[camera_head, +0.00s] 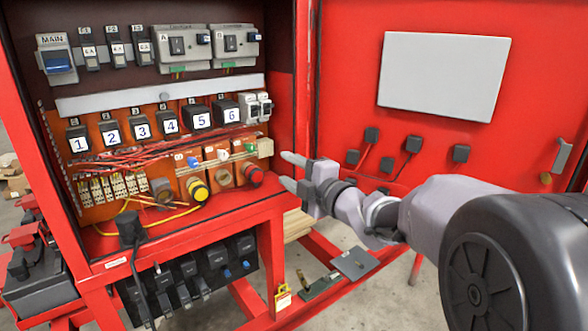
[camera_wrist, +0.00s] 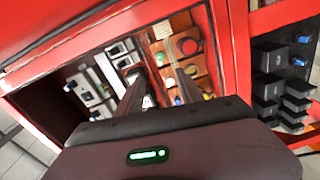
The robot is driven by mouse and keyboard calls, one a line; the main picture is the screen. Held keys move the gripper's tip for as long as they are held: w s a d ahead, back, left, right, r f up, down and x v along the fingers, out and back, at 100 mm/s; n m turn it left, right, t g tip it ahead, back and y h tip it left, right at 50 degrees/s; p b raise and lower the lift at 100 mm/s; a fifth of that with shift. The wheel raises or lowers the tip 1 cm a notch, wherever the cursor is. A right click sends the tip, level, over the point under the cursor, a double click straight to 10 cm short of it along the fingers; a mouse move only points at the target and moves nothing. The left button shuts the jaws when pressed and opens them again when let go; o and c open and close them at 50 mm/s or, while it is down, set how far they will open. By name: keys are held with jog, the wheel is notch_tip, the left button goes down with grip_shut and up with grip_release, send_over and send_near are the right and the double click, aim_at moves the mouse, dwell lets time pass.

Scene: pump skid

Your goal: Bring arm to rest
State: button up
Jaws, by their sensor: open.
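My gripper (camera_head: 286,171) is at the end of my arm, which reaches in from the right in the head view. Its two fingers are apart and empty, pointing left toward the red control cabinet (camera_head: 180,217).
The open red door (camera_head: 450,135) with a blank white plate (camera_head: 444,76) stands behind my arm. The cabinet holds numbered breakers (camera_head: 156,127), a yellow knob (camera_head: 197,189) and loose wires. Black boxes (camera_head: 188,280) hang below its shelf. Floor shows at lower right.

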jog(key=shift+v, duration=0.95)
jog(key=s+d+f+m+g+h, duration=0.1)
jog(key=s+d+m+g+h, duration=0.1)
jog(key=s+d+m+h, duration=1.25)
jog(key=s+a+f+m+g+y, duration=0.3)
jog(key=s+f+m, duration=0.2)
jog(key=s, duration=0.5)
jog(key=s+a+f+m+g+y, duration=0.3)
jog(key=s+f+m, duration=0.3)
jog(key=s, duration=0.5)
jog(key=shift+a+m+g+y, duration=0.4)
jog(key=shift+a+m, duration=0.1)
jog(key=shift+m, duration=0.55)
